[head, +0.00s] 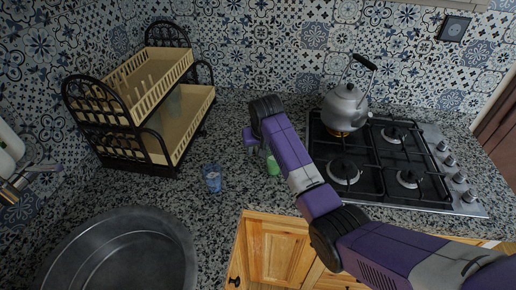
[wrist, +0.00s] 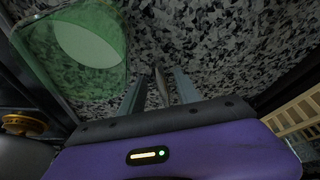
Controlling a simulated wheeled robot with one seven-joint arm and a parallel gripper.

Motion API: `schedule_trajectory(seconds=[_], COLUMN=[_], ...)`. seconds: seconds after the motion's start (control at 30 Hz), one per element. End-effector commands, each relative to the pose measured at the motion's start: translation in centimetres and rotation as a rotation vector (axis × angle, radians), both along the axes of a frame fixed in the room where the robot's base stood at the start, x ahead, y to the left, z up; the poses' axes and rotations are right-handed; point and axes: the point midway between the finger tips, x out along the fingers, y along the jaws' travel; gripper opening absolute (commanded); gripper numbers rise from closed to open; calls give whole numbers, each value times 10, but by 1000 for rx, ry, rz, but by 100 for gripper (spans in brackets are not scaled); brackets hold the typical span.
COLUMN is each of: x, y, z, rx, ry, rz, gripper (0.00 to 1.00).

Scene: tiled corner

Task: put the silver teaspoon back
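In the wrist view a thin, pale grey upright shape, which looks like the silver teaspoon (wrist: 161,84), shows between the two fingers of my gripper (wrist: 160,90). The fingers stand apart, with a visible gap on each side of it. The teaspoon cannot be made out in the head view, where my arm and hand cover that spot. My gripper (head: 258,148) points down over the counter, left of the stove. A green see-through vessel (wrist: 75,52) is close beside the fingers in the wrist view; part of it shows green in the head view (head: 272,165).
A two-tier dish rack (head: 165,142) stands at the left, with a blue cup (head: 212,178) in front. A utensil holder (head: 12,192) is at the far left. A round basin (head: 125,255) is lower left. A kettle (head: 345,105) sits on the gas stove (head: 385,165).

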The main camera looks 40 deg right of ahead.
Motion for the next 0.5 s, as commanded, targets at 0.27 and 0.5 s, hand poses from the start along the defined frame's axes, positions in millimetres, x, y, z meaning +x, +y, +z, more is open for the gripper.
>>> schedule_trajectory(seconds=[0.27,0.5], x=[-7,-23], y=[4,14], z=[23,69], rx=[-1,-2], ry=[-4,-5], rz=[0,0], gripper=[39,39])
